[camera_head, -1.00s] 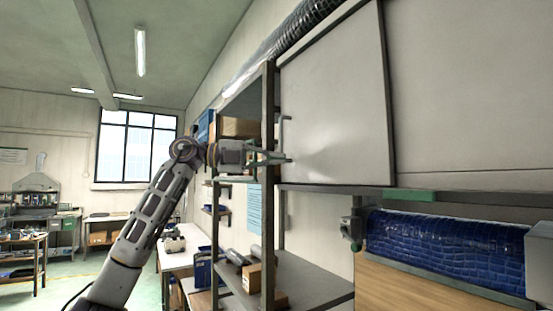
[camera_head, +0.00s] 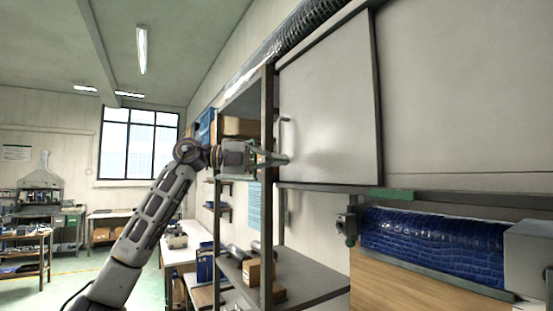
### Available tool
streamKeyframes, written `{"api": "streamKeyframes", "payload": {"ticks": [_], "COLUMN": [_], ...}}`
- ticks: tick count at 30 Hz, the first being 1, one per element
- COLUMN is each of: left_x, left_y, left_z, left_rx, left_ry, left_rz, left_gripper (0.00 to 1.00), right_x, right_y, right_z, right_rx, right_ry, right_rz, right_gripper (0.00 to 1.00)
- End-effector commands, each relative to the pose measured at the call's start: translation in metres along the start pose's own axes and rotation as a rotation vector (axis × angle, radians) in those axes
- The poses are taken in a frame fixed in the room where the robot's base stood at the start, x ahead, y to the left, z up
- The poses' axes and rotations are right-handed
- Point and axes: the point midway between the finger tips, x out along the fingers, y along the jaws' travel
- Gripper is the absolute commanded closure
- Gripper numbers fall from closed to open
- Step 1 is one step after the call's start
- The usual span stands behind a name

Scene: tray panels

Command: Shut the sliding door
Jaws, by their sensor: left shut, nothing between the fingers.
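The sliding door is a flat light-grey panel (camera_head: 335,105) with dark edges, on the upper cabinet at centre right. A small grey handle (camera_head: 285,122) stands near its left edge. To the door's right is another flat grey panel (camera_head: 465,95). My left gripper (camera_head: 286,160) comes in from the left, past the shelf post, with its fingers at the lower part of the handle by the door's left edge. It is shut and holds nothing. Whether the fingers touch the handle or door, I cannot tell. My right gripper is not in view.
A dark shelf post (camera_head: 268,220) stands just in front of the door's left side. A shelf below carries a small cardboard box (camera_head: 251,273). A blue roll (camera_head: 435,236) lies under the cabinet at right. The room at far left is open floor and benches.

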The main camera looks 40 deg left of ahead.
Motion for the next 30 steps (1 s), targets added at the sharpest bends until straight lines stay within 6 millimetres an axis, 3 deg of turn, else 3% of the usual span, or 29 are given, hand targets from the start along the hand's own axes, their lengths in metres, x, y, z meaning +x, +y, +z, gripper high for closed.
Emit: {"api": "streamKeyframes", "payload": {"ticks": [5,17,30], "left_x": [0.002,-0.023,-0.077], "left_y": [0.0,0.001,0.002], "left_z": [0.0,0.001,0.0], "left_rx": [0.001,0.001,0.001], "left_ry": [0.002,0.001,0.0], "left_rz": [0.001,0.0,0.001], "left_gripper": [1.0,1.0,1.0], "right_x": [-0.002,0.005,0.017], "right_y": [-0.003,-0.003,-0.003], "right_z": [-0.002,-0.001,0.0], "right_rx": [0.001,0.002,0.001], "right_ry": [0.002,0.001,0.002], "right_rz": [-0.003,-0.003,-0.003], "right_gripper": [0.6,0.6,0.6]}}
